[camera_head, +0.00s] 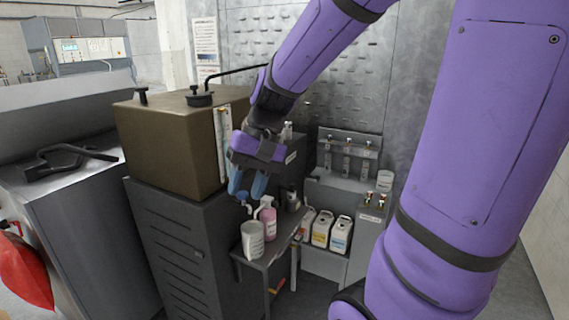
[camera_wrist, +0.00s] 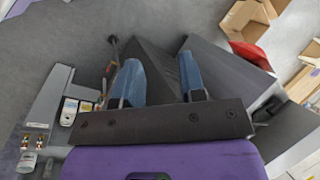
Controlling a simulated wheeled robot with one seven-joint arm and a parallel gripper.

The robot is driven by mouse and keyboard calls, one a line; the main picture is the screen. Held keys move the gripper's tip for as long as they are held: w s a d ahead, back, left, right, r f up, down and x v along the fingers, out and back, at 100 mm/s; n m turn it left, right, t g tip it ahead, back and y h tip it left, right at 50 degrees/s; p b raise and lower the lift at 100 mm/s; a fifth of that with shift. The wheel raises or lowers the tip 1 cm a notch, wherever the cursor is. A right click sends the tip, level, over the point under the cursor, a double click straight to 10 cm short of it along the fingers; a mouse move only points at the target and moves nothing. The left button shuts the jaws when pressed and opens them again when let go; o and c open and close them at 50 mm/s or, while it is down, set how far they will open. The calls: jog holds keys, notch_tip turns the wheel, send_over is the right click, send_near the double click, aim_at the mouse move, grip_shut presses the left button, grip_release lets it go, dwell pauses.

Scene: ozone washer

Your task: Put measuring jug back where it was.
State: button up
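My gripper (camera_head: 247,185) hangs above the small side table, its blue fingers pointing down. In the wrist view my gripper (camera_wrist: 160,80) has its fingers wide apart with nothing between them. A whitish jug-like container (camera_head: 253,241) stands upright on the small table, below my gripper and apart from it. Another pale cup-shaped container (camera_head: 385,180) stands on the right ledge of the grey wall unit; a similar one shows in the wrist view (camera_wrist: 27,161). I cannot tell for certain which is the measuring jug.
A pink spray bottle (camera_head: 268,219) stands close beside the container on the small table (camera_head: 276,248). Several white canisters (camera_head: 340,235) stand on the wall unit's lower shelf. A brown tank (camera_head: 170,142) on a dark cabinet (camera_head: 165,235) blocks the left. A red object (camera_head: 24,272) is at far left.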

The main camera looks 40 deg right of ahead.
jog(key=s+r+n+t+h, duration=0.4)
jog(key=s+r, duration=0.3)
jog(key=s, duration=0.2)
jog(key=shift+s+d+r+n+t+h, duration=0.3)
jog(key=shift+s+d+t+h, duration=0.1)
jog(key=shift+t, duration=0.3)
